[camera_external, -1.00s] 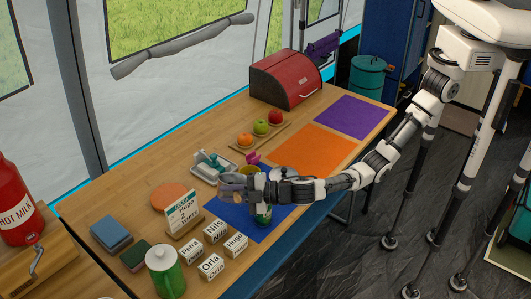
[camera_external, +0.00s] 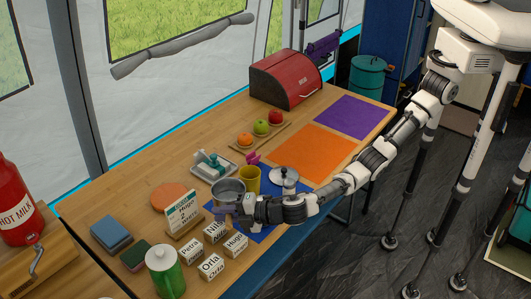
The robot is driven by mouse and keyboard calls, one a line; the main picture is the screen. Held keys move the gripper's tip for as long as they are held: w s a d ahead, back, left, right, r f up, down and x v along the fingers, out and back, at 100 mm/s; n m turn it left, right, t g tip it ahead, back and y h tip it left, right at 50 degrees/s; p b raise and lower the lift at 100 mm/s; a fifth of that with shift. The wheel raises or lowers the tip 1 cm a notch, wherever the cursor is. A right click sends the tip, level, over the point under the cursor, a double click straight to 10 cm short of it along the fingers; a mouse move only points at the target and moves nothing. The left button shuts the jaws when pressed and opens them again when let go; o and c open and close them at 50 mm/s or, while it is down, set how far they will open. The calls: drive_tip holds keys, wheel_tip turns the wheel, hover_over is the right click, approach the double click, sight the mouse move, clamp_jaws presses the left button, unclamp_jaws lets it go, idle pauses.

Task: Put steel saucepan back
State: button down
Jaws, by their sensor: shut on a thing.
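The steel saucepan (camera_external: 229,190) is at the left of the blue mat (camera_external: 258,233), beside a yellow cup (camera_external: 250,179). My gripper (camera_external: 227,208) is at the saucepan's near side, shut on it. The fingertips are small and dark here, so the exact grip and the saucepan's height above the table are hard to tell. My wrist covers part of the blue mat.
A steel lidded item (camera_external: 285,179) stands right of the cup. Several name blocks (camera_external: 211,266) and a sign card (camera_external: 183,214) are near the gripper. Orange (camera_external: 312,152) and purple (camera_external: 346,117) mats are bare.

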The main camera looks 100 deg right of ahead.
wheel_tip(320, 180, up, 18)
drive_tip(key=s+d+m+g+h, duration=0.1)
drive_tip(key=s+d+m+h, duration=0.3)
drive_tip(key=d, duration=0.9)
drive_tip(key=s+d+g+h, duration=0.1)
drive_tip(key=s+d+g, duration=0.1)
drive_tip(key=s+d, duration=0.75)
drive_tip(key=s+d+f+m+g+h, duration=0.1)
drive_tip(key=s+d+m+g+h, duration=0.35)
drive_tip(key=s+d, duration=1.45)
drive_tip(key=shift+t, duration=0.35)
drive_tip(key=f, duration=0.8)
drive_tip(key=w+f, duration=0.1)
drive_tip(key=f, duration=0.7)
drive_tip(key=d+f+p, duration=0.1)
drive_tip(key=f, duration=0.7)
drive_tip(key=shift+w+f, duration=0.35)
drive_tip(key=shift+f, duration=0.05)
drive_tip(key=shift+f, duration=0.1)
drive_tip(key=shift+f, duration=0.1)
drive_tip(key=c, duration=1.3)
unclamp_jaws()
drive_tip(key=shift+c, duration=0.2)
